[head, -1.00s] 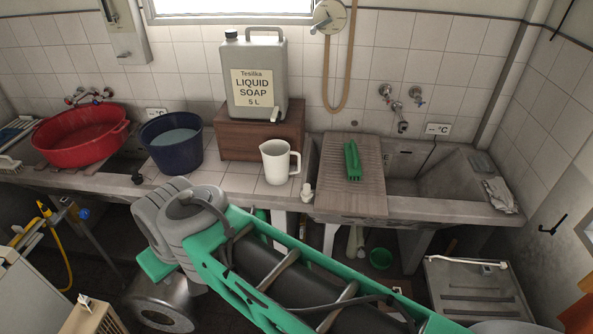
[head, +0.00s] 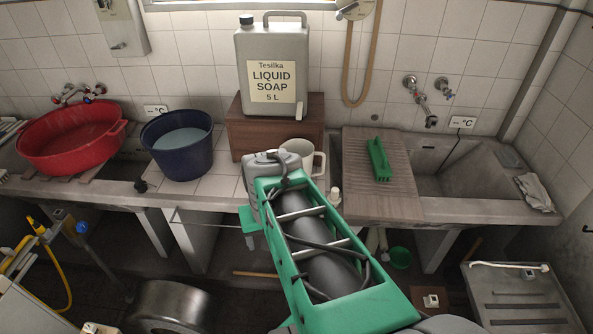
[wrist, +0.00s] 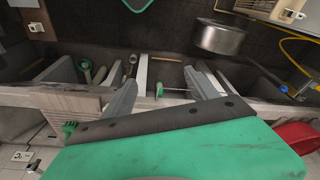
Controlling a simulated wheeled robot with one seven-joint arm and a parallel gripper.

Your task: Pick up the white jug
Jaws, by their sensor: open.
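The white jug (head: 311,158) stands on the tiled counter in front of the wooden box. In the head view its left and lower parts are hidden behind my arm, and its handle points right. I do not make it out in the wrist view. My gripper (wrist: 162,88) shows its two grey fingers spread apart in the wrist view, with nothing seen between them. In the head view my forearm reaches to the jug's near left side and hides the fingers. I cannot tell the gap to the jug.
A grey soap canister (head: 272,75) stands on the wooden box (head: 250,135) behind the jug. A blue bucket (head: 178,148) and a red basin (head: 72,140) stand left. A green brush (head: 379,160) lies on the ribbed washboard (head: 385,203) at right.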

